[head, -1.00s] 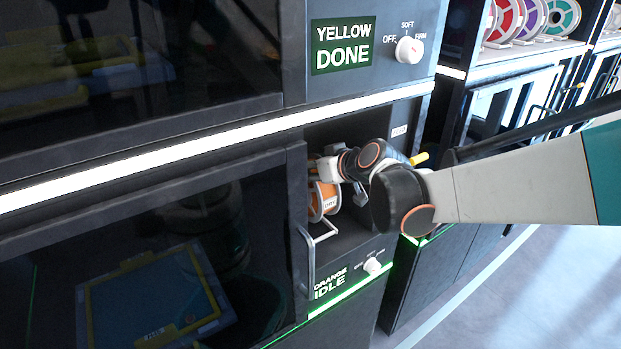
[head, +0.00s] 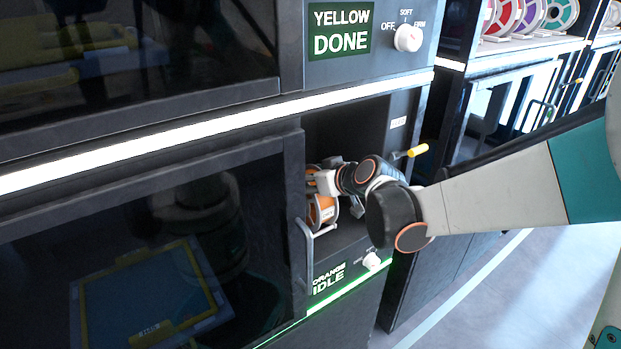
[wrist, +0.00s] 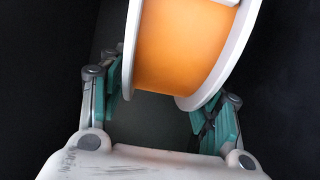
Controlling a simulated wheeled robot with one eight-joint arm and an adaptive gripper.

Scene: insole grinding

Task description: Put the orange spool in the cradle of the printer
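The orange spool (head: 322,211) with white flanges is inside the open bay of the lower printer, the one whose sign (head: 328,279) reads ORANGE IDLE. My gripper (head: 322,183) reaches into the bay from the right and is at the spool's upper part. In the wrist view the orange spool (wrist: 185,45) lies between the two teal-padded fingers of my gripper (wrist: 165,105), one at each flange. It looks tilted relative to the fingers. The gripper appears shut on it. The cradle is hidden; I cannot tell whether the spool touches it.
The printer above shows YELLOW DONE (head: 341,31). Several coloured spools (head: 530,15) stand on a shelf at top right.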

